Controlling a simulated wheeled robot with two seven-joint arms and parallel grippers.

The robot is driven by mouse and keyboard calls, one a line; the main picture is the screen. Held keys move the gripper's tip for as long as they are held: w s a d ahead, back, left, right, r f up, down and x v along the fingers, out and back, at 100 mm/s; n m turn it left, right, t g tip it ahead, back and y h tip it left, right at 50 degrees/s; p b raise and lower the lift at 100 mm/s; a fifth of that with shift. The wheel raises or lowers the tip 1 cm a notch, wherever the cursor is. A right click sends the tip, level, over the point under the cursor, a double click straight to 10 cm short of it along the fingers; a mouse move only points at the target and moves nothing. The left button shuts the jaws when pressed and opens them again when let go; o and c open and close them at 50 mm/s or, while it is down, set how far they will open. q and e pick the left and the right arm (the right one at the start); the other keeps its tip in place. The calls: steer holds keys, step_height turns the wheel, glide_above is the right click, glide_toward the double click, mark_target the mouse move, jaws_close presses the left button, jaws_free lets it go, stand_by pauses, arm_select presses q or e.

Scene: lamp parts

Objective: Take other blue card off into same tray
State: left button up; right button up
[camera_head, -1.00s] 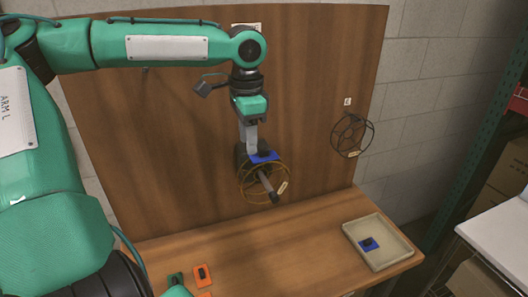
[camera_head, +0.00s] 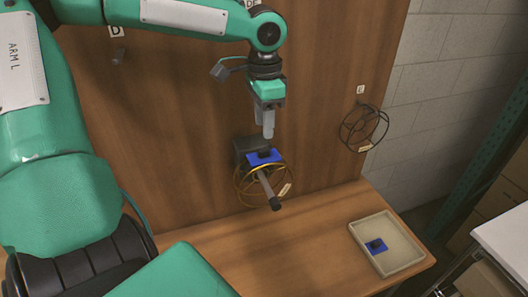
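One blue card (camera_head: 255,161) with a black block on it sits at the top of a yellow wire ring (camera_head: 237,188), by a dark peg that juts from the wooden board. Another blue card (camera_head: 378,251) with a black block lies in the beige tray (camera_head: 408,259) at the right of the table. My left gripper (camera_head: 267,134) points down just above the card on the ring, apart from it and holding nothing visible. Its fingers overlap in this view, so their gap is unclear. My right gripper is out of view.
A black wire ring (camera_head: 378,124) hangs on the board to the right, under a white label. The wooden table (camera_head: 310,235) is clear between the yellow ring and the tray. A green part of my body covers the table's lower left.

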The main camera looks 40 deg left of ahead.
mark_target(264, 149)
arm_select(q)
steer(key=shift+w+f, duration=0.1)
steer(key=shift+f, duration=0.55)
steer(key=shift+a+f, duration=0.15)
steer(key=shift+f, duration=0.15)
step_height(264, 149, down, 2)
steer(key=shift+f+p, duration=0.15)
steer(key=shift+p, duration=0.6)
step_height(264, 149, down, 2)
steer(key=shift+f, duration=0.45)
steer(key=shift+c, duration=0.2)
jaws_close()
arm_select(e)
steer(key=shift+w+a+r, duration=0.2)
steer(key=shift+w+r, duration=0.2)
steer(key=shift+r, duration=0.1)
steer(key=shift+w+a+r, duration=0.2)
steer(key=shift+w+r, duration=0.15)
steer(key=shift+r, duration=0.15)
